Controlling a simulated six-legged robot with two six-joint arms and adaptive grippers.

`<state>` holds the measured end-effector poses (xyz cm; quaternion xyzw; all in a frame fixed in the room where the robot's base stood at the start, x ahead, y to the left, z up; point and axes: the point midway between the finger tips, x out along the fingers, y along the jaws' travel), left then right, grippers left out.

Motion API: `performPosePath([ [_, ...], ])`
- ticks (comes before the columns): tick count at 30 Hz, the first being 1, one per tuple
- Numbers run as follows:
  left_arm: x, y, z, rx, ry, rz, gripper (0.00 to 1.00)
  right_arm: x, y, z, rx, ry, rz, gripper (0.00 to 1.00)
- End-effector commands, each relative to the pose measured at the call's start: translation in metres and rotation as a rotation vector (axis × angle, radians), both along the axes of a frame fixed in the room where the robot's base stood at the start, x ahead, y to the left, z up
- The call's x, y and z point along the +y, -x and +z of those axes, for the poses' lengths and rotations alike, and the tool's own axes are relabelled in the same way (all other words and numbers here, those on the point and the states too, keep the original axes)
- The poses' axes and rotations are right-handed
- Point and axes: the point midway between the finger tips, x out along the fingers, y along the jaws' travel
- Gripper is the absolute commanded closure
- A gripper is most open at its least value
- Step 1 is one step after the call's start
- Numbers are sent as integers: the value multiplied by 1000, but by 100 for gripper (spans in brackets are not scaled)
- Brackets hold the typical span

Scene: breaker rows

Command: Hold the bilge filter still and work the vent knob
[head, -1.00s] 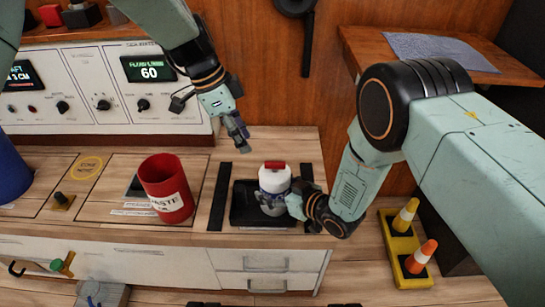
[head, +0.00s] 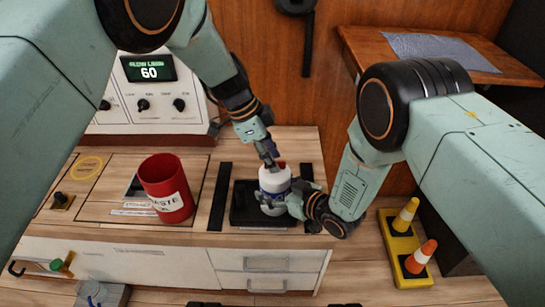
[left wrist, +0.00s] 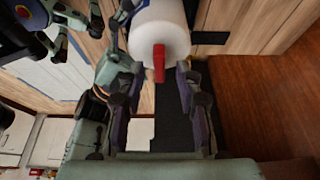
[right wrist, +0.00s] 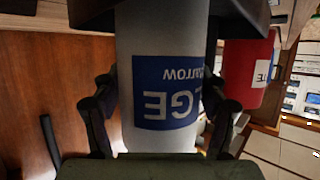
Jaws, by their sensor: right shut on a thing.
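The bilge filter (head: 272,185) is a white cylinder with a blue label (right wrist: 165,92), standing upright on a black mat (head: 243,212). My right gripper (head: 284,202) is shut around its body from the right; a finger shows on each side of it in the right wrist view. The red vent knob (left wrist: 159,63) is on the filter's top. My left gripper (head: 271,162) points down over the top, its fingers apart on either side of the knob with gaps visible in the left wrist view. In the head view the left fingers hide most of the knob.
A red waste bin (head: 166,188) stands on the counter to the left. A control panel (head: 145,95) with a green display is behind it. Yellow and orange cones (head: 408,240) stand on a yellow base to the right. The counter between bin and mat is mostly clear.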

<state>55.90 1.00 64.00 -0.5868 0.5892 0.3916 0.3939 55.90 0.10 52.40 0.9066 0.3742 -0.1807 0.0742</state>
Motion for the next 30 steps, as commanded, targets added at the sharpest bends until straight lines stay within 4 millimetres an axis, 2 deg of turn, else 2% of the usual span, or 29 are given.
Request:
performPosePath([
  [11, -3, 0, -6, 0, 0, 0, 65, 0, -1, 2, -4, -2, -1, 86],
  [24, -3, 0, -6, 0, 0, 0, 100, 0, -1, 2, -4, -2, -1, 86],
  [30, -3, 0, -6, 0, 0, 0, 100, 0, -1, 2, -4, -2, -1, 86],
])
